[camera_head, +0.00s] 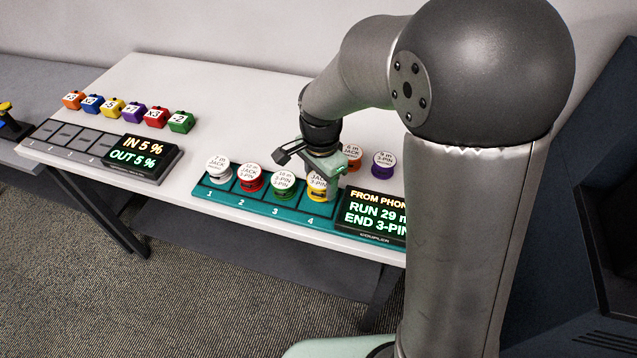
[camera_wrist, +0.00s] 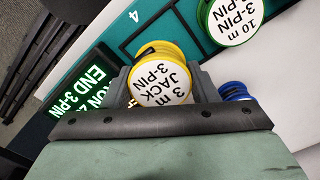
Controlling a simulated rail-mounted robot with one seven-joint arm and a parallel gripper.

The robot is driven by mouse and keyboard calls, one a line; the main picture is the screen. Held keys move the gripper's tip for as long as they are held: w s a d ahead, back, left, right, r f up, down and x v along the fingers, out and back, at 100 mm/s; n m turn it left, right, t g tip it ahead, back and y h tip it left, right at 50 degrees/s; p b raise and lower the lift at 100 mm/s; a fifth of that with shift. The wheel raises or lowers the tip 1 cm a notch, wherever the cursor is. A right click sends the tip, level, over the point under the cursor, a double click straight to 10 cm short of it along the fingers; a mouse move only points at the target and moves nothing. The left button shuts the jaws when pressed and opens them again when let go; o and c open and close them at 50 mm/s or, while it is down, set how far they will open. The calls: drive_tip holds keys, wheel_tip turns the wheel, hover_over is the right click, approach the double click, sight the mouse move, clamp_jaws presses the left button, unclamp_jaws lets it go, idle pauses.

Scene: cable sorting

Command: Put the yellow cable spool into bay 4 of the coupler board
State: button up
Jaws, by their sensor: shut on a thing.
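The yellow cable spool (camera_head: 317,193), with a white top reading "3 m JACK 3-PIN" in the wrist view (camera_wrist: 160,84), is between the fingers of my gripper (camera_head: 318,170). The gripper is shut on it and, in the head view, holds it upright over bay 4 of the teal coupler board (camera_head: 262,206). I cannot tell whether the spool touches the bay floor. The bay's number 4 (camera_wrist: 133,15) shows in the wrist view. Bays 1 to 3 hold a white spool (camera_head: 217,168), a red spool (camera_head: 250,178) and a green spool (camera_head: 284,186).
The display (camera_head: 378,213), reading "RUN 29 m, END 3-PIN", stands close right of bay 4. An orange spool (camera_head: 351,160) and a purple spool (camera_head: 383,165) lie behind. A blue spool (camera_wrist: 234,91) is beside my gripper. Coloured blocks (camera_head: 134,112) and another board (camera_head: 90,145) are left.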

sight(319, 190)
drive_tip(key=shift+w+a+f, duration=0.2)
drive_tip(key=shift+w+f, duration=0.1)
drive_tip(key=shift+f, duration=1.6)
drive_tip(key=shift+f, duration=0.1)
drive_tip(key=o, duration=1)
wheel_tip(319, 190, up, 12)
drive_tip(key=shift+r, duration=0.15)
drive_tip(key=s+d+n, duration=0.3)
drive_tip(key=s+d, duration=0.1)
drive_tip(key=s, duration=0.2)
drive_tip(key=s+d+f+n, duration=0.1)
drive_tip(key=s+d+n, duration=0.3)
drive_tip(key=s, duration=0.2)
drive_tip(key=s+d+f+n, duration=0.1)
drive_tip(key=s+d+n, duration=0.2)
drive_tip(key=s, duration=0.3)
drive_tip(key=shift+s+d+f+n, duration=0.15)
drive_tip(key=shift+s+d+n, duration=0.1)
drive_tip(key=shift+d+n, duration=0.25)
